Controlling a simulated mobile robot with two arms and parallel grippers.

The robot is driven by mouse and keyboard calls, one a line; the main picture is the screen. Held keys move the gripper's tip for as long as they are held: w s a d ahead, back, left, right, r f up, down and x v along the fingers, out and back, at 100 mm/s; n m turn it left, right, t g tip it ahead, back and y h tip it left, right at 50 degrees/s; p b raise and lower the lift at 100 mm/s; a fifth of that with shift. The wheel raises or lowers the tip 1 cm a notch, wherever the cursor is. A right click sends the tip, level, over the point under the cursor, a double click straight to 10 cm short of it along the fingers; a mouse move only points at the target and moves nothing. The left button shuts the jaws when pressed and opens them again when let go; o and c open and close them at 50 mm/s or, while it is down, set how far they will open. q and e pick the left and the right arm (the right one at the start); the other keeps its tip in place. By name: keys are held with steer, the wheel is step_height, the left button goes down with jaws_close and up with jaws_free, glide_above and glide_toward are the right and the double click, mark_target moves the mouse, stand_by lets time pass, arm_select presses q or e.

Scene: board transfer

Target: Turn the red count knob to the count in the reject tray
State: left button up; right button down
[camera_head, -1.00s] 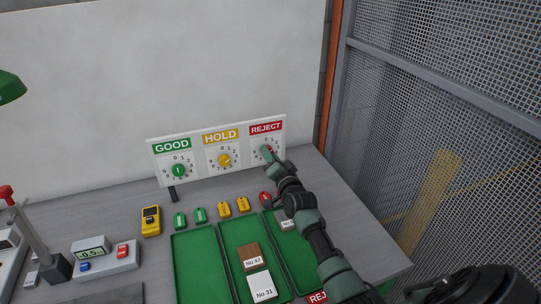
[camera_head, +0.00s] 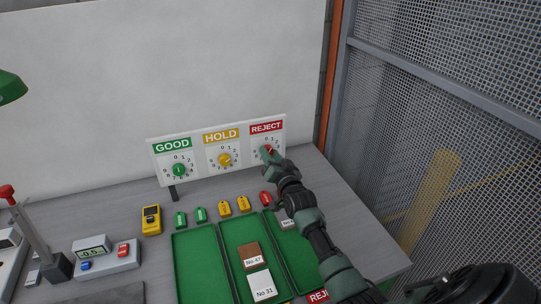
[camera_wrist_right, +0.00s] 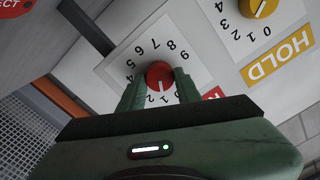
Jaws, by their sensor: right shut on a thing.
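The red count knob (camera_wrist_right: 160,75) sits on the dial under the REJECT label (camera_head: 266,127). My right gripper (camera_wrist_right: 159,90) is shut on it, one finger on each side. The knob's white mark points toward the low digits 1 and 2 in the wrist view; the exact digit is hard to tell. In the head view the right gripper (camera_head: 270,154) hides part of that dial. The reject tray (camera_head: 299,262) is the right-hand green tray. One pale numbered board (camera_head: 287,224) shows in it; my arm covers other parts of the tray. My left gripper is not in view.
The green GOOD knob (camera_head: 179,170) and yellow HOLD knob (camera_head: 225,160) are on the same panel. The middle tray holds a brown board (camera_head: 250,254) and a white board (camera_head: 262,285). Small coloured tags line the trays. A mesh fence (camera_head: 440,110) stands at right.

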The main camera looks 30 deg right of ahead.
steer(key=shift+a+f, duration=0.1)
steer(key=shift+f, duration=0.15)
steer(key=c, duration=1.2)
jaws_free()
steer(key=shift+o, duration=1)
steer(key=shift+r, duration=0.15)
steer(key=b+v, duration=0.1)
steer(key=v, duration=0.7)
